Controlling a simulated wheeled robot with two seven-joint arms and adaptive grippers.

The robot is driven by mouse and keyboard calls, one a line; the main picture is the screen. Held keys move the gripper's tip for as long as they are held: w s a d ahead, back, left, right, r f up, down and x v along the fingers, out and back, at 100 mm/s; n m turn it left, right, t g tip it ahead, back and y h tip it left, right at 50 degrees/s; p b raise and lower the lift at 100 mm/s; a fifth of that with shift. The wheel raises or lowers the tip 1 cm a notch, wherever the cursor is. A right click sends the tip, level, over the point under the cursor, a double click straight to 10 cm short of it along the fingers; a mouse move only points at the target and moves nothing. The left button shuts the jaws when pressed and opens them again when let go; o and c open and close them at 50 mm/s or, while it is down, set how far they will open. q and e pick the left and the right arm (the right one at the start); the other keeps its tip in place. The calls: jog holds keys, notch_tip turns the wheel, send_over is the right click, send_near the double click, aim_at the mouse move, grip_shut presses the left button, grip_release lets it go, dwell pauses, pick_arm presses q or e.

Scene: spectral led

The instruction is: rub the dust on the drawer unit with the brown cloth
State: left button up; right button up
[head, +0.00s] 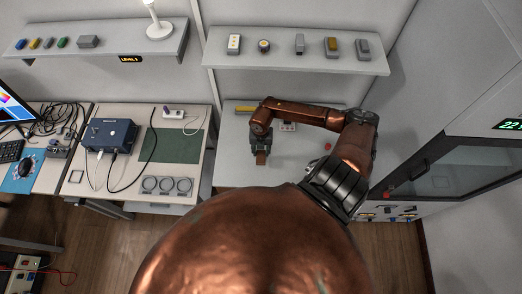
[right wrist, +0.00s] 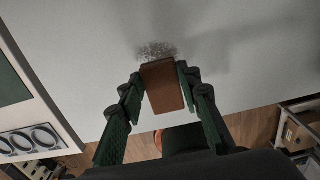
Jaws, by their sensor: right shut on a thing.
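The brown cloth (right wrist: 163,88) is a small brown block-like pad between the fingers of my right gripper (right wrist: 160,77), which is shut on it. In the head view my right gripper (head: 261,145) points down over the pale top of the drawer unit (head: 232,165), and the cloth (head: 261,158) shows below its fingers. The dust (right wrist: 157,49) is a grey speckled patch on that top (right wrist: 85,55), just beyond the far edge of the cloth. Whether the cloth touches the surface is hard to tell. My left gripper is out of view.
A bench with a blue box (head: 110,134), a green mat (head: 178,146) and round dials stands to the left. A shelf (head: 295,62) with several small devices hangs above. A small red item (head: 328,146) lies right of the gripper. A cabinet (head: 460,165) stands at right.

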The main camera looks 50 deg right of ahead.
notch_tip(320, 180, down, 4)
jog(key=shift+f+b, duration=0.1)
jog(key=shift+b, duration=1.1)
jog(key=shift+w+d+b, duration=0.55)
jog(key=shift+w+d, duration=0.45)
jog(key=shift+d, duration=0.15)
jog(key=shift+w+d+r+b, duration=0.3)
jog(key=shift+w+d, duration=0.2)
jog(key=shift+d, duration=0.1)
jog(key=shift+s+a+p, duration=0.65)
jog(key=shift+s+a, duration=0.05)
jog(key=shift+a, duration=0.15)
jog(key=shift+s, duration=0.1)
jog(key=shift+f+b, duration=0.45)
jog(key=shift+f, duration=0.2)
jog(key=shift+a+r, duration=0.1)
